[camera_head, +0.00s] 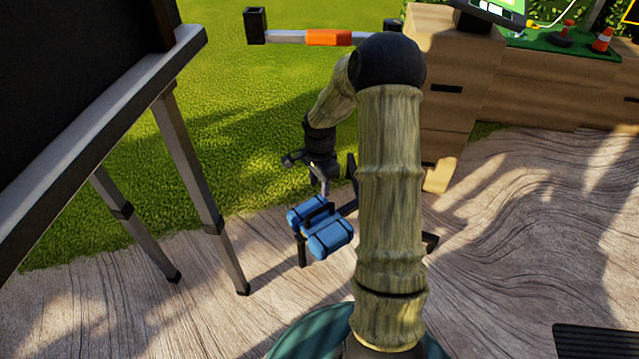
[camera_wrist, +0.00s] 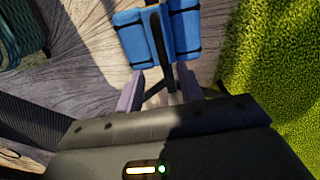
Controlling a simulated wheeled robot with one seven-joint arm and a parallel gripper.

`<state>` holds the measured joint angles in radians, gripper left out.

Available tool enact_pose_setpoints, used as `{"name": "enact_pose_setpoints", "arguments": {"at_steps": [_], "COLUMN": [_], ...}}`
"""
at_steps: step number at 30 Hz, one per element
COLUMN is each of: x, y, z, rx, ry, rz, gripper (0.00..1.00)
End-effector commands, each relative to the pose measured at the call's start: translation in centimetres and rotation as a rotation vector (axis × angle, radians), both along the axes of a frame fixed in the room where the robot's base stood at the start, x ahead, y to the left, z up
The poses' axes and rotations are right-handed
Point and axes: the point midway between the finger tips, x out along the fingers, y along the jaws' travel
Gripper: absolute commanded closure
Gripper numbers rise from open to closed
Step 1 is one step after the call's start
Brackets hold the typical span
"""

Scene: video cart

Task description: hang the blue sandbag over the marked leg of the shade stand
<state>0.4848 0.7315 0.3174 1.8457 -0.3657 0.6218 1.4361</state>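The blue sandbag (camera_head: 331,241) has two strapped lobes and a dark handle between them. It rests on a dark low stand (camera_head: 301,252), mostly hidden by the bag and my arm. My gripper (camera_head: 322,190) is just above and behind the bag, pointing down. In the wrist view the gripper (camera_wrist: 158,88) has its fingers apart, with the handle (camera_wrist: 156,35) lined up with the gap and the sandbag (camera_wrist: 186,30) beyond the fingertips. I cannot tell whether the fingertips touch the handle. A grey bar with an orange band (camera_head: 330,37), seemingly the marked leg, runs level over the grass at the back.
A dark panel on grey legs (camera_head: 190,170) stands at the left. The wooden floor at right is mostly clear.

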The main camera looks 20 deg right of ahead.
Motion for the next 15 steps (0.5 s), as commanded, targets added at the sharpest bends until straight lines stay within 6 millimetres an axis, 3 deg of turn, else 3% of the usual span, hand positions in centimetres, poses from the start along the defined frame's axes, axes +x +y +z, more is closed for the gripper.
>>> {"name": "enact_pose_setpoints", "arguments": {"at_steps": [4, 8, 15], "x": [-0.4, -1.8, -7.3], "y": [0.6, 2.5, 7.3], "z": [0.7, 2.7, 7.6], "rx": [-0.005, -0.021, -0.068], "ry": [-0.005, -0.021, -0.073], "rz": [0.047, 0.206, 0.668], "gripper": [0.62, 0.62, 0.62]}}
